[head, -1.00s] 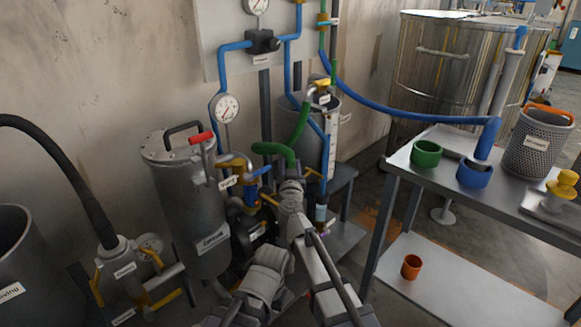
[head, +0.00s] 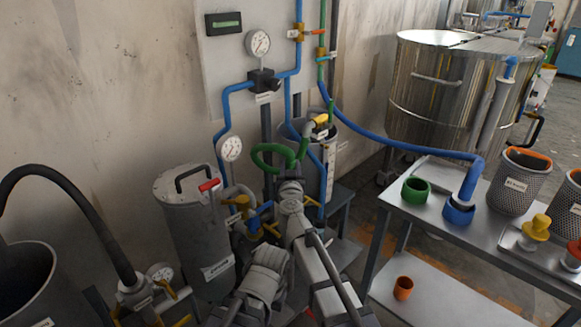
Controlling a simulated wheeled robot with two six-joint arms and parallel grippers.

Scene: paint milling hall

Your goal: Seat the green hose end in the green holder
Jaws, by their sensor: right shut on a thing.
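The green hose (head: 265,148) makes a loop in front of the wall panel. Its lower part runs into the jaws of my right gripper (head: 290,187), which is shut on it. The gripper hides the held end. The green holder (head: 415,191) is an open green cup on the upper shelf of the metal table, to the right of my right gripper and clearly apart from it. It looks empty.
A blue hose (head: 400,140) sits in a blue holder (head: 458,214) beside the green one. Perforated baskets (head: 518,182) and a yellow-knobbed piece (head: 537,228) stand further right on the metal table (head: 440,228). A grey canister (head: 195,225) stands left of my gripper; an orange cup (head: 403,288) is on the lower shelf.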

